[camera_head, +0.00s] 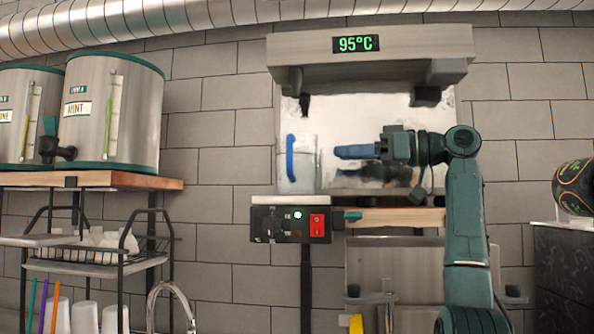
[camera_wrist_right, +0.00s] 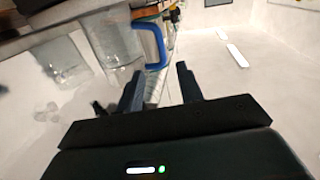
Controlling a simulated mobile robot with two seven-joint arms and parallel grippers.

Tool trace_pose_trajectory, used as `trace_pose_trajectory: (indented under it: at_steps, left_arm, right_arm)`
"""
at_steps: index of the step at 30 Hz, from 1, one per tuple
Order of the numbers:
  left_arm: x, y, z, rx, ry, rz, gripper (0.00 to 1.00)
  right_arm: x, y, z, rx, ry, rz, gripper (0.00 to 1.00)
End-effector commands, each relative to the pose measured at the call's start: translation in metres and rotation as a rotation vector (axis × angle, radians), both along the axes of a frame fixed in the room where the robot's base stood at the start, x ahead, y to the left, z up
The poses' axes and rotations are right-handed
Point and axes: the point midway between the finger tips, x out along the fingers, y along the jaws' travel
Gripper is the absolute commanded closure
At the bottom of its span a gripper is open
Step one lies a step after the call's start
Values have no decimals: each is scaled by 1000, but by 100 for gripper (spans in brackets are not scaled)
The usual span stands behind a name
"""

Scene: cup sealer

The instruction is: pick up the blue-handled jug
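The blue-handled jug (camera_head: 300,172) is a clear, upright container on the sealer's ledge, with its blue handle at its left front in the head view. In the right wrist view the jug (camera_wrist_right: 112,45) is at the upper left and its blue handle (camera_wrist_right: 153,45) lies beyond the fingertips. My right gripper (camera_head: 338,152) is to the right of the jug, pointing left at it and apart from it. In the right wrist view the gripper (camera_wrist_right: 160,72) has its two fingers apart with nothing between them. My left gripper is out of view.
The sealer's control box (camera_head: 290,224) with a red switch is below the jug. A hood with a 95°C display (camera_head: 356,44) hangs above. Steel dispensers (camera_head: 112,110) stand on a wooden shelf at left, above a rack (camera_head: 95,262). A dark patterned container (camera_head: 574,187) is at far right.

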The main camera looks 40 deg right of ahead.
Motion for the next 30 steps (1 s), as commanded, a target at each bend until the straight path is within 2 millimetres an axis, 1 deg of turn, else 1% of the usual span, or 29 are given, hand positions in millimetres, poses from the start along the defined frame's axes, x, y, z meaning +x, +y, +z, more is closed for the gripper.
trace_pose_trajectory:
  at_steps: [9, 12, 17, 22, 25, 27, 30]
  left_arm:
    - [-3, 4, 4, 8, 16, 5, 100]
    - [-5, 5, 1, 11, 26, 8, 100]
    - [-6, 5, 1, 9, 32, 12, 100]
    - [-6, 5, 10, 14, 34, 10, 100]
    - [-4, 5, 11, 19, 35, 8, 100]
    - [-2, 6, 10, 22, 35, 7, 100]
    - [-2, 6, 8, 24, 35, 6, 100]
  right_arm:
    - [51, 27, 1, -2, 4, 3, 63]
    - [62, 32, 1, -1, 2, 2, 63]
    - [71, 36, 0, -1, 3, 1, 63]
    - [93, 47, 3, -1, 5, 3, 63]
    - [106, 52, 1, 0, 5, 2, 63]
    - [111, 55, 1, -1, 3, 2, 63]
    - [114, 57, 0, 0, 2, 1, 63]
